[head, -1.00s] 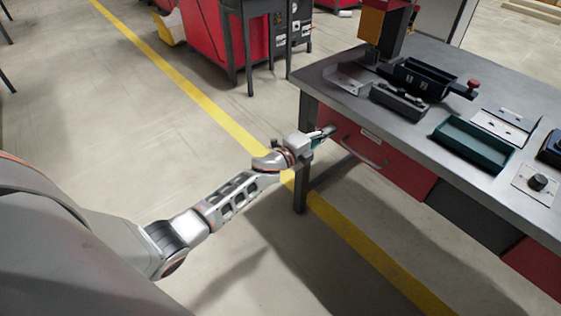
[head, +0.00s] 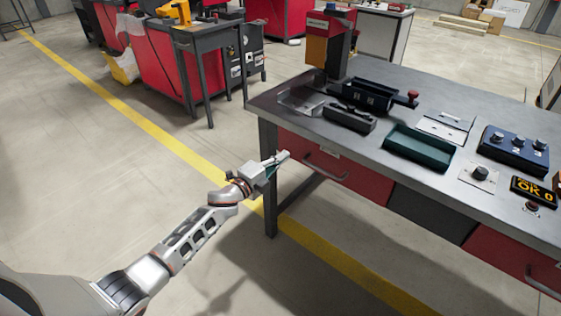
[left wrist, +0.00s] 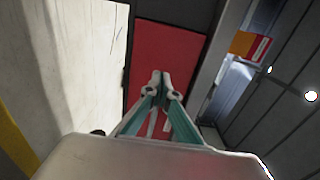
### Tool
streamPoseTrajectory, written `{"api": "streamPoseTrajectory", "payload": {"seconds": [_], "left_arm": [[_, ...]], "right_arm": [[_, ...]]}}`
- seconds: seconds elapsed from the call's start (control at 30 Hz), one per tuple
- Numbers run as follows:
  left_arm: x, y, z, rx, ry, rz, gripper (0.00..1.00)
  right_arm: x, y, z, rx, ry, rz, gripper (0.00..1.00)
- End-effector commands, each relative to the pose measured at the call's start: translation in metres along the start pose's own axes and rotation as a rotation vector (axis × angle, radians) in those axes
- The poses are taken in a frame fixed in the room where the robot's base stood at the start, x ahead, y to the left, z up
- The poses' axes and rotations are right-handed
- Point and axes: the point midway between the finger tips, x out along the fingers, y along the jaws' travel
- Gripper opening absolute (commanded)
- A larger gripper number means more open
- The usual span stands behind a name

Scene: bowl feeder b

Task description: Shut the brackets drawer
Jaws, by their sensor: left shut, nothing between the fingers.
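A red drawer front (head: 352,178) with a bar handle (head: 326,168) and a small pale label sits under the left end of the workbench; the label is too small to read, so I cannot tell if it is the brackets drawer. It looks close to flush, but I cannot tell whether it stands slightly open. My left gripper (head: 284,157) is shut and empty, at the left end of this front, left of the handle. In the left wrist view its closed fingertips (left wrist: 162,76) point at a red panel (left wrist: 170,48); contact is unclear. My right gripper is not in view.
The workbench top (head: 440,95) carries a green tray (head: 418,148), a black bin, a blue control box (head: 515,148) and a press. A dark front (head: 430,215) and another red drawer (head: 510,258) lie further right. A bench leg (head: 268,180) stands beside my gripper.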

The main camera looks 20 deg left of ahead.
Motion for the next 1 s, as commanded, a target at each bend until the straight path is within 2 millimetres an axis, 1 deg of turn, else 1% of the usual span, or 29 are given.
{"api": "streamPoseTrajectory", "payload": {"seconds": [0.03,0.2,0.4,0.5,0.6,0.83,0.93,1.0], "left_arm": [[-0.011,-0.003,0.0,0.002,0.0,-0.001,0.0],[-0.045,-0.003,0.0,0.002,0.0,-0.002,0.0],[-0.079,-0.001,-0.001,0.002,0.001,0.0,0.0],[-0.09,0.0,-0.001,0.0,0.0,0.001,0.0],[-0.097,0.001,-0.001,0.0,0.0,0.001,0.0],[-0.102,0.002,-0.002,-0.008,-0.001,0.003,0.0],[-0.112,0.005,-0.011,-0.066,-0.014,0.011,0.0],[-0.127,0.01,-0.022,-0.148,-0.035,0.026,0.0]], "right_arm": [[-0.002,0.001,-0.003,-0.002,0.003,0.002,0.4],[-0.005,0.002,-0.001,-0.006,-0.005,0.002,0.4],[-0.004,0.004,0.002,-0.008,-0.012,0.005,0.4],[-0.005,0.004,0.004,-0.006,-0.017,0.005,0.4],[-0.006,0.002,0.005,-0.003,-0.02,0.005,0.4],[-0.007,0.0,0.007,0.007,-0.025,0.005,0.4],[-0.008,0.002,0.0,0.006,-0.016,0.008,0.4],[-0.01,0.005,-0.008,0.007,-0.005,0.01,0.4]]}}
